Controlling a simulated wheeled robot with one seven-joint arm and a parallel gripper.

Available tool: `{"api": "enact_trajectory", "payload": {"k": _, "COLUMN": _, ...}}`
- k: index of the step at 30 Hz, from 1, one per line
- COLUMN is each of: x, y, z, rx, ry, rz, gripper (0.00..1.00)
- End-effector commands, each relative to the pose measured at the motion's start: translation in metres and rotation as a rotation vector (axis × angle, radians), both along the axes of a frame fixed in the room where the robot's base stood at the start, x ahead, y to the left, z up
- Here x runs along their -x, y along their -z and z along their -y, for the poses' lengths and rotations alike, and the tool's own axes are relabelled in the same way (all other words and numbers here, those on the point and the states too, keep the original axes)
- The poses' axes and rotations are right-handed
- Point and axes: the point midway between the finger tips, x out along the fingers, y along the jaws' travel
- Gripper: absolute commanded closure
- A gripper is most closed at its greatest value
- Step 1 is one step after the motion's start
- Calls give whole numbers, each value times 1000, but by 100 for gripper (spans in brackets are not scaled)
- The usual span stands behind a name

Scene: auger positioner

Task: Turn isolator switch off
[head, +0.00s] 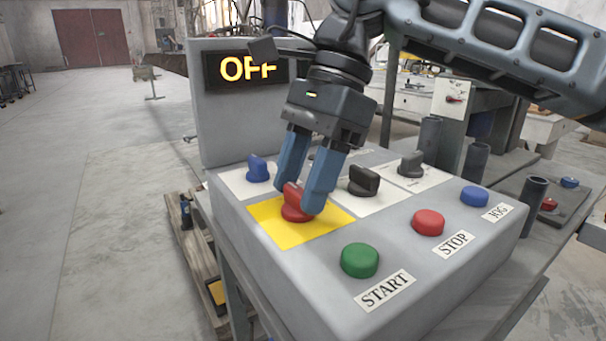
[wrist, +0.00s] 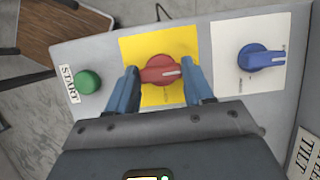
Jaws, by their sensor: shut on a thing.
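The isolator switch is a red rotary knob (head: 294,204) on a yellow plate (head: 262,226) on the sloped grey control panel. In the wrist view the red knob (wrist: 160,70) lies crosswise between the fingers, its white pointer line toward the right finger. My gripper (head: 300,192) reaches down from above with its blue fingers shut on the red knob. In the wrist view the fingers (wrist: 162,88) flank the knob's two ends. The display (head: 246,68) at the back of the panel reads "OFF"; its last letter is partly covered by my wrist.
Green START (head: 360,260), red STOP (head: 429,222) and blue JOG (head: 474,196) buttons line the front. Open floor lies to the left.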

Motion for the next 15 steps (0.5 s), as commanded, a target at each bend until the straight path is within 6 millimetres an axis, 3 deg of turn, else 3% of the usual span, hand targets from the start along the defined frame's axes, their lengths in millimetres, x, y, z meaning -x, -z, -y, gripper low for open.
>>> {"api": "enact_trajectory", "payload": {"k": 9, "x": 0, "y": 0, "z": 0, "rx": 0, "ry": -1, "rz": 2, "gripper": 79}}
{"api": "enact_trajectory", "payload": {"k": 10, "x": 0, "y": 0, "z": 0, "rx": 0, "ry": -1, "rz": 2, "gripper": 48}}
{"api": "enact_trajectory", "payload": {"k": 15, "x": 0, "y": 0, "z": 0, "rx": 0, "ry": -1, "rz": 2, "gripper": 31}}
